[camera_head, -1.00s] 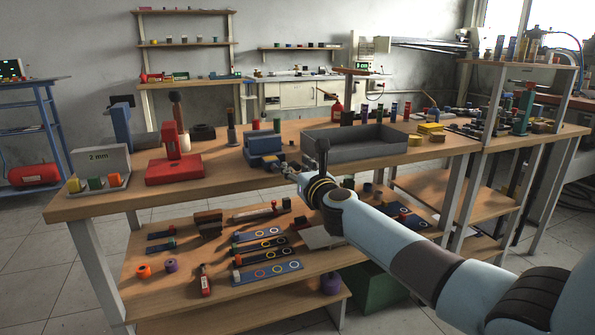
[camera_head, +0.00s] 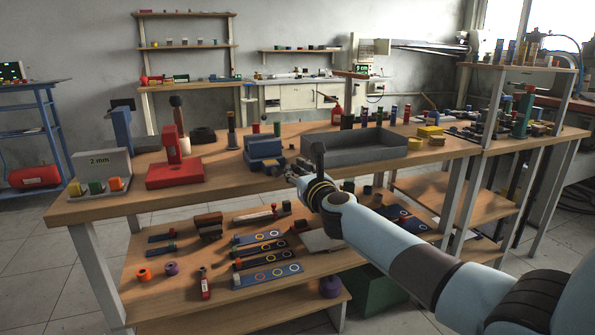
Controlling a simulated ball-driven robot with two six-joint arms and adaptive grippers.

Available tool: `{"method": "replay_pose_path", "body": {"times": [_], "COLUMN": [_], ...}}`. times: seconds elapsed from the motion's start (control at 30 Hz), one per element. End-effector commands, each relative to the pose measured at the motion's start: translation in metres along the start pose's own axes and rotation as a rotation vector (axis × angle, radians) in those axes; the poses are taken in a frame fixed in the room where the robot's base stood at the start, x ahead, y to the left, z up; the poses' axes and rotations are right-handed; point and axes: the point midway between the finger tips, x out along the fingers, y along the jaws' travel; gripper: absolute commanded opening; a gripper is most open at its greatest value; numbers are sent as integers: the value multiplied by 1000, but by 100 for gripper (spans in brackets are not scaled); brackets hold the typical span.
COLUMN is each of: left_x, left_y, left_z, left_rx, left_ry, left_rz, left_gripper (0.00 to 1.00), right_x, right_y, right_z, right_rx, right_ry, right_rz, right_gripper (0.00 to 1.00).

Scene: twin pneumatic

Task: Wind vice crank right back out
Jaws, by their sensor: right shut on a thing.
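A blue vice (camera_head: 264,152) stands near the front edge of the wooden workbench, left of the grey tray. My right gripper (camera_head: 291,175) reaches in from the right, at the vice's front right side. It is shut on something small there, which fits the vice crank. The crank itself is mostly hidden by the fingers and too small to make out. My left gripper is not in view.
A grey open tray (camera_head: 355,146) sits behind and right of my gripper. A lower shelf (camera_head: 190,290) holds several strips and small parts.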

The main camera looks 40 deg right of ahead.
Motion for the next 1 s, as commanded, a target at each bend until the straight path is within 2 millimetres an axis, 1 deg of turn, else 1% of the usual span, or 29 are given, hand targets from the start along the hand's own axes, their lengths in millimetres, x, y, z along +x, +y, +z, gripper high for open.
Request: {"method": "replay_pose_path", "body": {"times": [0.27,0.5,1.0], "left_x": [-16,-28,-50], "left_y": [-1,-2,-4], "left_z": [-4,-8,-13], "left_rx": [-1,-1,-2], "left_ry": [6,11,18], "left_rz": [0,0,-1], "left_gripper": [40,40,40], "right_x": [0,0,0], "right_y": [5,12,30], "right_z": [11,18,27], "right_rx": [-216,-446,-920], "right_ry": [1,1,1], "right_rz": [0,1,1], "right_gripper": [0,0,0]}}
